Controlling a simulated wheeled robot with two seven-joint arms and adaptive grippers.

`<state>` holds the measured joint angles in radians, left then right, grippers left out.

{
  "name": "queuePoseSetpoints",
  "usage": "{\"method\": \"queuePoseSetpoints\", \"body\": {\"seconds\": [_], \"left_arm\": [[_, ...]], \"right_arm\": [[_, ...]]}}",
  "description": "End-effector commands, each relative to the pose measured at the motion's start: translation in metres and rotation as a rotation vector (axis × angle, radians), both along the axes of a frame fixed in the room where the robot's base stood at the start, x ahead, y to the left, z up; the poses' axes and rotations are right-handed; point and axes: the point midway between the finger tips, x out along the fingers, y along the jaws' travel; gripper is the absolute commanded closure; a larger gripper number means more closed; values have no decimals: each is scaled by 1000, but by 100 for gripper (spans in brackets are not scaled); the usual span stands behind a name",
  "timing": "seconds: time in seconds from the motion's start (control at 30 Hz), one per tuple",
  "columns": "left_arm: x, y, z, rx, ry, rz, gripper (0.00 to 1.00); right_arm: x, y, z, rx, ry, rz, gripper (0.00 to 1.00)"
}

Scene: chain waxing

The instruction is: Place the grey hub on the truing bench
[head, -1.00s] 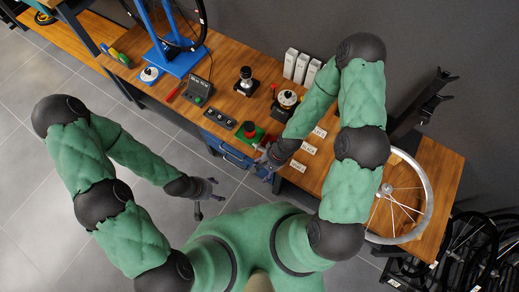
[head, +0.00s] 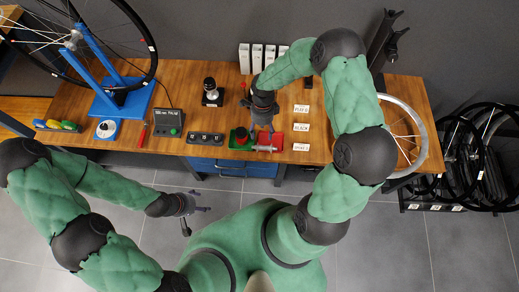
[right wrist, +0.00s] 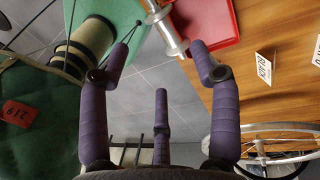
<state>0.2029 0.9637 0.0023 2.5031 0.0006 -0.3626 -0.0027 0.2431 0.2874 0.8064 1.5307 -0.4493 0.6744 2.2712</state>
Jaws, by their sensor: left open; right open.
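The grey hub (head: 265,148) is a silver metal cylinder lying at the front edge of a red tray (head: 270,138) on the wooden workbench (head: 175,85). In the right wrist view the hub (right wrist: 166,27) lies just beyond my fingers, with part of it cut off at the top. My right gripper (head: 261,127) is open and empty, above and behind the hub; its purple fingers (right wrist: 160,62) are spread and apart from it. My left gripper (head: 203,203) is open and empty, over the floor in front of the bench. A blue truing stand (head: 120,97) holds a wheel at the bench's left.
A green tray with a spool (head: 240,139) stands just left of the red tray. White label cards (head: 302,128) lie to its right, and a spoked wheel (head: 405,130) lies further right. A black control box (head: 168,121) and switch strip (head: 206,138) are left. White boxes (head: 257,57) stand behind.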

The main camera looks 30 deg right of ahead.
Motion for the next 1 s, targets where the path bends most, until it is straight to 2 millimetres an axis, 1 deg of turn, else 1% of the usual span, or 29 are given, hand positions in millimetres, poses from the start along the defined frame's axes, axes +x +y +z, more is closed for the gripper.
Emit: {"method": "queuePoseSetpoints", "body": {"seconds": [0.17,0.43,0.67,0.9,1.0], "left_arm": [[0,0,-5,0,1,0,33],[0,0,-17,0,1,0,33],[0,0,-22,0,1,0,33],[0,0,-38,0,1,0,33],[0,0,-41,0,1,0,33]], "right_arm": [[-2,0,-12,-6,6,-14,37],[-8,4,-50,-4,5,-12,37],[-10,7,-63,-5,3,-11,37],[-14,13,-97,-3,4,-11,37],[-15,13,-105,-3,3,-10,37]]}}
